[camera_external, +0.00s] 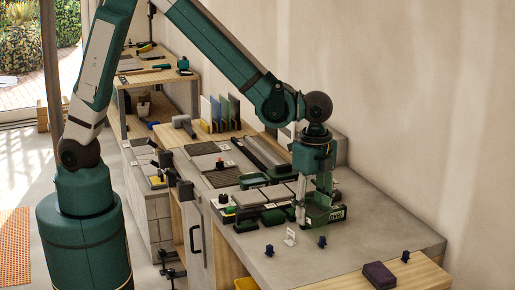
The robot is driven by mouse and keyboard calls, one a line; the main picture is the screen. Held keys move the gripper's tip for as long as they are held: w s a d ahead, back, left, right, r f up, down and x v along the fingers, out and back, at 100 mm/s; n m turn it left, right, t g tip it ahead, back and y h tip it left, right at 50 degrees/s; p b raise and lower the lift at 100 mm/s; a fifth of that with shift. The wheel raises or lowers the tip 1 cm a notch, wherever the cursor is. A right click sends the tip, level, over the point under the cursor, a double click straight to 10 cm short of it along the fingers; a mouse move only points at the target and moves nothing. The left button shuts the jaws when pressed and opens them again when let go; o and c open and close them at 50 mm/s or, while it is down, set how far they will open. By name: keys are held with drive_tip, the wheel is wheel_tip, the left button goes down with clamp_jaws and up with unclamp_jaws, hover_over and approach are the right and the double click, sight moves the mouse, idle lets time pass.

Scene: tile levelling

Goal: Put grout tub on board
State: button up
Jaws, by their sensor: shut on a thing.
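My gripper (318,208) points down over the grey bench top, at the right end of the row of tools. It is shut on a dark green tub with a pale label, the grout tub (337,214). The gripper fingers hide part of the tub. I cannot tell whether the tub rests on the bench or is a little above it. A light wooden board (425,281) lies at the front right edge of the bench, with a dark purple block (379,275) on it.
Grey tiles and green trays (254,181) crowd the bench left of my gripper. Small dark blue clips (322,242) and a white piece (290,236) stand in front. A mallet (184,125) and upright coloured sheets (226,110) are behind. The bench to the right is mostly clear.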

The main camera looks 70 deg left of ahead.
drive_tip(key=s+d+m, duration=0.3)
drive_tip(key=d, duration=0.8)
drive_tip(key=shift+s+f, duration=0.15)
drive_tip(key=shift+f, duration=0.05)
drive_tip(key=shift+f, duration=0.1)
hover_over(317, 275)
drive_tip(key=shift+a+f, duration=0.1)
drive_tip(key=shift+f, duration=2.95)
drive_tip(key=shift+f, duration=1.85)
drive_tip(key=shift+f, duration=0.15)
drive_tip(key=o, duration=0.7)
drive_tip(key=shift+c, duration=0.2)
drive_tip(key=o, duration=0.4)
